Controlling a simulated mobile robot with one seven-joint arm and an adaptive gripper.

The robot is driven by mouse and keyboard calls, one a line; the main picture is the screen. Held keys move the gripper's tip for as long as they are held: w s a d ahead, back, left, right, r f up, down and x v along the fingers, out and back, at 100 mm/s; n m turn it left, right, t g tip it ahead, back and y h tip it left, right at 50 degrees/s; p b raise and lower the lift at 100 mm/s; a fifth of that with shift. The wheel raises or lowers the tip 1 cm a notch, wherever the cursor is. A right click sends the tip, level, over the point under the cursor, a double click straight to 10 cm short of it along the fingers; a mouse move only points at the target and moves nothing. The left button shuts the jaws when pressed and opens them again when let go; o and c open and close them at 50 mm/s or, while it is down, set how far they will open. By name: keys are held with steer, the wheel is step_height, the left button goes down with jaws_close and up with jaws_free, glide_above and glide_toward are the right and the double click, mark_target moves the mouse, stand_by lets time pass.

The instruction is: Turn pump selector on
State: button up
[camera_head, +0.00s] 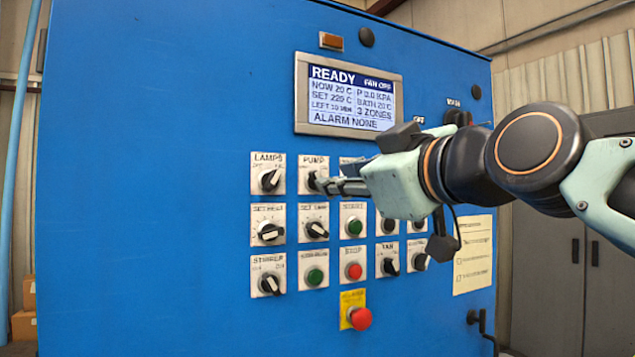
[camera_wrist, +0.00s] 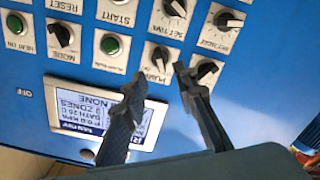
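The pump selector is a black rotary knob (camera_head: 312,181) on a white plate labelled PUMP, in the top row of the blue panel, right of the LAMPS knob (camera_head: 269,180). In the head view my gripper (camera_head: 325,186) reaches in from the right, its fingertips close to the knob and partly covering it. In the wrist view, which is upside down, the pump knob (camera_wrist: 160,59) lies just beyond the gap between my fingertips (camera_wrist: 157,78). The fingers are apart, with nothing held. I cannot tell whether a fingertip touches the knob. The pointer's exact setting is unclear.
The display (camera_head: 347,94) reads READY, FAN OFF and ALARM NONE. Other knobs and buttons sit closely around, including a green START button (camera_head: 353,227) and a red emergency button (camera_head: 360,318). My gripper hides part of the top row. The panel's left side is bare.

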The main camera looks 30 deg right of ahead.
steer(key=w, duration=0.6)
steer(key=shift+w+a, duration=0.15)
steer(key=shift+c, duration=0.2)
jaws_close()
